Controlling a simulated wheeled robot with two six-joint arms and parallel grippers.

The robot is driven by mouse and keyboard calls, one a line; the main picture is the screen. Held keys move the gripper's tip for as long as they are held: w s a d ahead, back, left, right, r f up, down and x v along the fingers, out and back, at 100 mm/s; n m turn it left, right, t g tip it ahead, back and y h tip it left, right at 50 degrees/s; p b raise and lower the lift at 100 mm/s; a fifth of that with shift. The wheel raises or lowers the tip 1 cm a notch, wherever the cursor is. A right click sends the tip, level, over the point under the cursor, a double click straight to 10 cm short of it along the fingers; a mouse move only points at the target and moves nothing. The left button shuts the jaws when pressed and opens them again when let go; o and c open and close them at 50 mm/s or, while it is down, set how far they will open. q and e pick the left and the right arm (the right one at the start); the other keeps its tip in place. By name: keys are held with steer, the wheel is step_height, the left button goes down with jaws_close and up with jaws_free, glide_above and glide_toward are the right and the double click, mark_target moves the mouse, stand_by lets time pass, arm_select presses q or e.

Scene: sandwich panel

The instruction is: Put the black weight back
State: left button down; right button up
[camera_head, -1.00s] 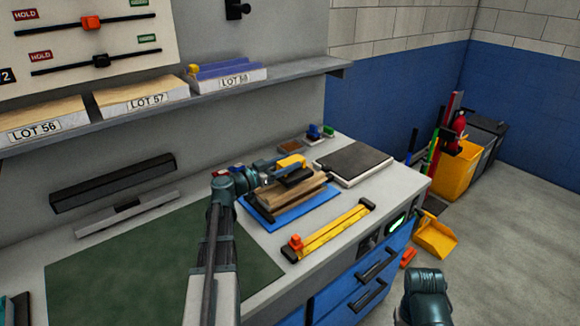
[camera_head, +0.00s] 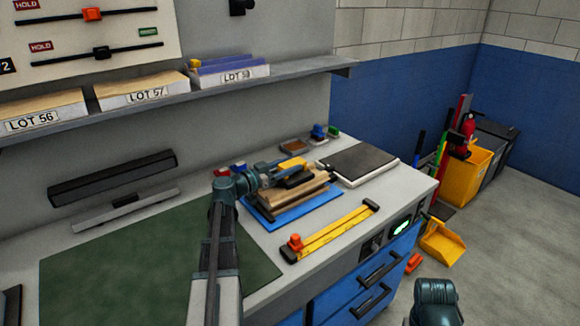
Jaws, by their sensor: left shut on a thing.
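The black weight (camera_head: 297,178) is a dark block with a yellow handle (camera_head: 291,163). It is at the top of a stack of brown panels (camera_head: 292,200) on a blue base (camera_head: 308,209); I cannot tell whether it rests on the stack or hangs just above it. My left gripper (camera_head: 280,170) is shut on the weight's yellow handle, reaching in from the left. My right arm shows only as a dark rounded part at the bottom right edge; its gripper is out of view.
A dark flat pad on a white base (camera_head: 358,164) lies right of the stack. A yellow clamp-like bar (camera_head: 330,232) lies in front. A green mat (camera_head: 150,260) covers the left of the bench. A shelf (camera_head: 200,98) with labelled lots runs above.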

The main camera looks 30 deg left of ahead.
arm_select(q)
steer(key=shift+f, duration=0.1)
steer(key=shift+c, duration=1.2)
jaws_free()
